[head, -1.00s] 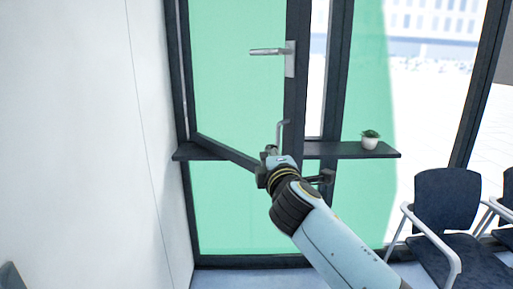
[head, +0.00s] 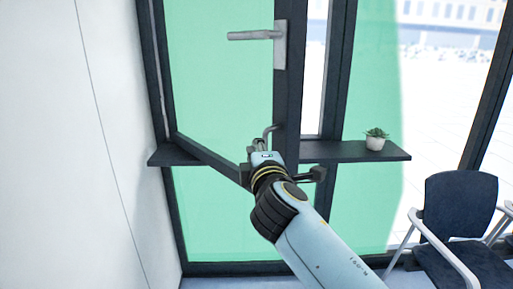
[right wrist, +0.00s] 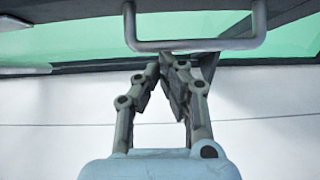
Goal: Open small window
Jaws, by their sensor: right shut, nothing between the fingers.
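The small window is a dark-framed sash with green-tinted glass (head: 220,80). It stands swung inward, its lower rail slanting out past the sill. A silver lever handle (head: 257,35) sticks out level to the left from its right stile. A bent metal pull handle (head: 269,131) sits lower; a U-shaped metal bar (right wrist: 195,45) crosses the top of the right wrist view. My right gripper (head: 258,147) is shut and empty, close by the lower handle. In the right wrist view its fingertips (right wrist: 167,62) meet near the bar; contact is unclear. My left gripper is out of view.
A dark sill (head: 345,151) carries a small potted plant (head: 376,139) at right. A dark chair (head: 462,210) with pale armrests stands at lower right. A white wall (head: 60,150) closes off the left side.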

